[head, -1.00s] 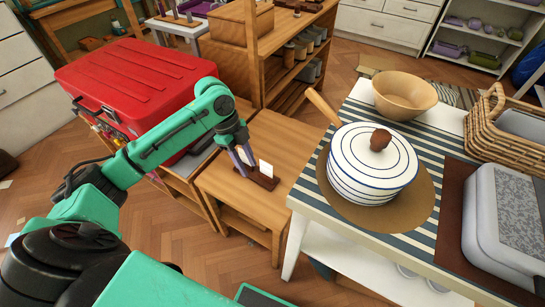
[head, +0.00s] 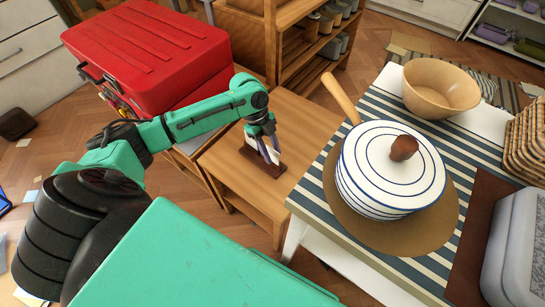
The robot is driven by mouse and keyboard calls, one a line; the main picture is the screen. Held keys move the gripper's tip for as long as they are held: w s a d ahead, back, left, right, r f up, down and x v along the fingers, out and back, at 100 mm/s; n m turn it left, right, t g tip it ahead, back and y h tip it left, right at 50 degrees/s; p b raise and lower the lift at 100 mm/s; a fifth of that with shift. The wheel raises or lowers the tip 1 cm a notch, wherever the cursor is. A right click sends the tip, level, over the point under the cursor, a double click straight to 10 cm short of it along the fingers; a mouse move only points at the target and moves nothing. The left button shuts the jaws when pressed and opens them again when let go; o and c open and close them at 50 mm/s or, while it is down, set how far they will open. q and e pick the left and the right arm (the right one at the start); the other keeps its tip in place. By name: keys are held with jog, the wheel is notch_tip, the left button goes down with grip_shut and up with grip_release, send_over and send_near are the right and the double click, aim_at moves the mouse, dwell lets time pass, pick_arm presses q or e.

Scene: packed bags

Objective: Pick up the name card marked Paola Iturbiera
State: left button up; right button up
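A small white card (head: 251,138) stands upright in a dark brown holder (head: 261,163) on a wooden side table (head: 228,157). Any writing on it is too small to read. My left gripper (head: 268,154) points down at the card, and its grey-purple fingers cover part of it. White edges show to either side of the fingers. I cannot tell whether the fingers are apart or closed on the card. My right gripper is not in view.
A red case (head: 145,45) stands left of the side table. A striped-cloth table (head: 330,165) on the right holds a white lidded pot (head: 380,195) whose handle sticks out, and a wooden bowl (head: 440,85). A wooden shelf (head: 285,50) stands behind.

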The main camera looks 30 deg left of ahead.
pick_arm(q)
jog(key=shift+d+f, duration=0.2)
jog(key=shift+f, duration=0.3)
grip_shut()
jog(key=shift+r, duration=0.15)
